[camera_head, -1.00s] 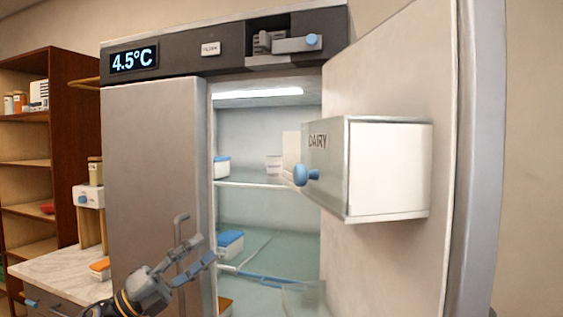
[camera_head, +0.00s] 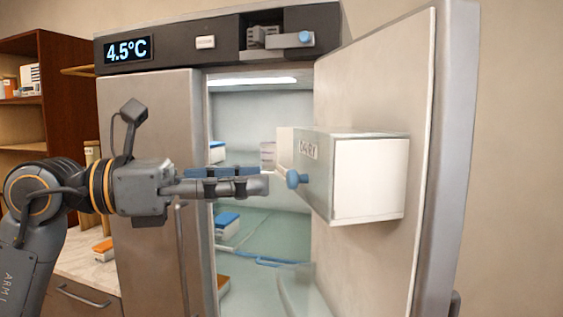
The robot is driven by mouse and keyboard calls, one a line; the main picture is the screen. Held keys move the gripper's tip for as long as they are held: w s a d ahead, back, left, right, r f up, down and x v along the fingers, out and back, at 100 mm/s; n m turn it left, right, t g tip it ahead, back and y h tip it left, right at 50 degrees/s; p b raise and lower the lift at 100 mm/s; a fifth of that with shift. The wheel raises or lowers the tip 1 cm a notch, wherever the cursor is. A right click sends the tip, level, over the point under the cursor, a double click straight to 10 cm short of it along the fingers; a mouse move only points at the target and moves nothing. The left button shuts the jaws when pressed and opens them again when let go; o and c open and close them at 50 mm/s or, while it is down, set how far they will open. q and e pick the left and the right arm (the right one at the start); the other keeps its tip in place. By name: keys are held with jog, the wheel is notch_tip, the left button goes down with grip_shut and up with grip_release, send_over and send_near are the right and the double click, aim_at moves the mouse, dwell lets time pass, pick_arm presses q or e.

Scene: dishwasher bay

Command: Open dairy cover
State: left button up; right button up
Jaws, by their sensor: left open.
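The dairy box (camera_head: 368,178) is a white compartment on the inside of the open right fridge door. Its cover (camera_head: 316,175) is a greyish front panel with a DAIRY label and a round blue knob (camera_head: 296,179). The cover looks closed against the box. My left gripper (camera_head: 264,178) is open, with its fingers pointing right toward the knob at about the same height. A small gap shows between the fingertips and the knob, and nothing is held. My right gripper is not in view.
The open fridge door (camera_head: 385,75) stands at the right. The closed left door (camera_head: 150,90) has a vertical handle (camera_head: 182,255) beneath my arm. Blue-lidded containers (camera_head: 227,222) sit on the fridge shelves. A wooden shelf unit (camera_head: 30,105) and a counter (camera_head: 85,265) are at the left.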

aim_at(287, 178)
pick_arm(q)
jog(key=p+x, duration=0.1)
jog(key=x, duration=0.4)
jog(key=shift+w, duration=0.1)
grip_shut()
